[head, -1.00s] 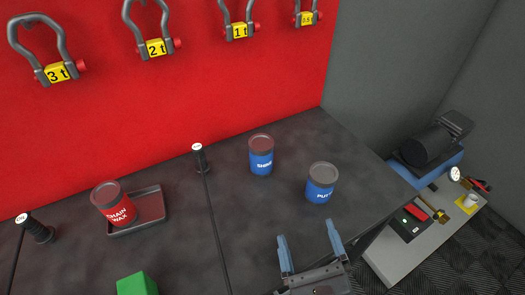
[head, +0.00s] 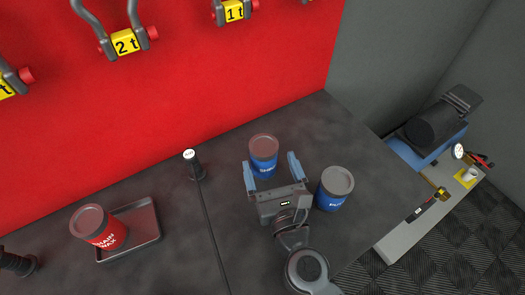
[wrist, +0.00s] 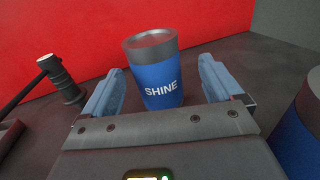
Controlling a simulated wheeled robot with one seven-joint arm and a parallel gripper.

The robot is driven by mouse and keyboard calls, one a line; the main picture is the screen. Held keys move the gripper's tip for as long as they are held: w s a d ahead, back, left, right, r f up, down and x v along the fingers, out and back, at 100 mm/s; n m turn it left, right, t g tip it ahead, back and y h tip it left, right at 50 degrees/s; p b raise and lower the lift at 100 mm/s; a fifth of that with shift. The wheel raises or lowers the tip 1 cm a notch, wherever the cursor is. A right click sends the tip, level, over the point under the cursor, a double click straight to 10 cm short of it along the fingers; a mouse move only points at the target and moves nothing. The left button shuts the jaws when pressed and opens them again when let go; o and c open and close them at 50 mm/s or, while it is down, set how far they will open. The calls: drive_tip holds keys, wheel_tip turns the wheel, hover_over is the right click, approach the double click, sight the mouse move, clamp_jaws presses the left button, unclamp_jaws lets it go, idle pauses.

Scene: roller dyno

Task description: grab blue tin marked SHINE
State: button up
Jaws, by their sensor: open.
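The blue tin marked SHINE (head: 263,157) stands upright on the dark bench, with a brown-grey lid. In the wrist view the SHINE tin (wrist: 157,75) stands ahead between the two fingers, its label facing me. My gripper (head: 270,172) is open, with one blue finger on each side of the tin's near part; it is not closed on it. In the wrist view my gripper (wrist: 160,90) shows a gap on both sides of the tin.
A second blue tin (head: 335,188), with a grey lid, stands close to the right of my gripper. A red CHAIN WAX tin (head: 98,228) sits on a tray (head: 148,228) at left. A black handled tool (head: 193,165) stands left of the gripper. A red wall (head: 200,90) rises behind.

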sight(262, 148)
drive_tip(key=x, duration=0.4)
drive_tip(key=shift+w+a+r+p, duration=0.1)
drive_tip(key=shift+a+r+p, duration=0.1)
drive_tip(key=shift+a+p, duration=0.15)
drive_tip(key=shift+w+a, duration=0.1)
drive_tip(key=shift+w, duration=0.5)
drive_tip(key=shift+c, duration=0.2)
drive_tip(key=c, duration=1.2)
